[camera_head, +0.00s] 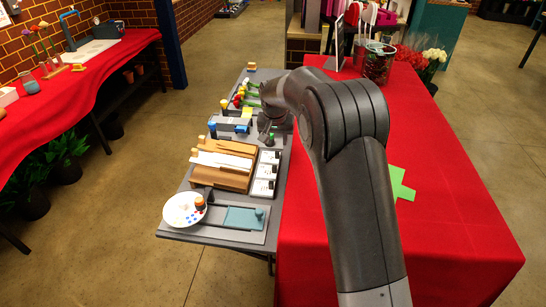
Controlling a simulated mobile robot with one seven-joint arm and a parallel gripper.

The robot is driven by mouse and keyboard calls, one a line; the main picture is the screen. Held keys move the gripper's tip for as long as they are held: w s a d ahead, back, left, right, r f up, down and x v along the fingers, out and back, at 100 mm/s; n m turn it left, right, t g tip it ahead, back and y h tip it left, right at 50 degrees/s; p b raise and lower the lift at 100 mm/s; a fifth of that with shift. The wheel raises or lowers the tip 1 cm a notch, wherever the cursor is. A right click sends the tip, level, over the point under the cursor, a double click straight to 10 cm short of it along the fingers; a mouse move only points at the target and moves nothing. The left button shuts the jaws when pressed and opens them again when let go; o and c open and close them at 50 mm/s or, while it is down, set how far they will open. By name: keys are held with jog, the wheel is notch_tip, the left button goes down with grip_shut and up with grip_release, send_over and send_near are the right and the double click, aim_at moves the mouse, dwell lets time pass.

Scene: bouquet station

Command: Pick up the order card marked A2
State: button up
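Three small white order cards with dark marks stand in a column on the right side of the grey table: a far card (269,157), a middle card (266,171) and a near card (263,187). Their print is too small to read, so I cannot tell which is A2. My gripper (272,130) is at the end of my arm, just beyond the far card over the grey table. It is small and dark here, and its fingers are not clear. I cannot see whether it holds anything.
Left of the cards is a wooden rack (235,151) with white sheets. A white plate (172,216) and a teal pad (241,218) lie nearer. Blue and yellow items (226,122) sit left of my gripper. A red-covered table (440,215) adjoins on the right.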

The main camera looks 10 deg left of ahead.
aim_at(277, 152)
jog(key=x, duration=0.7)
jog(key=shift+f, duration=0.1)
jog(key=shift+c, duration=0.2)
grip_shut()
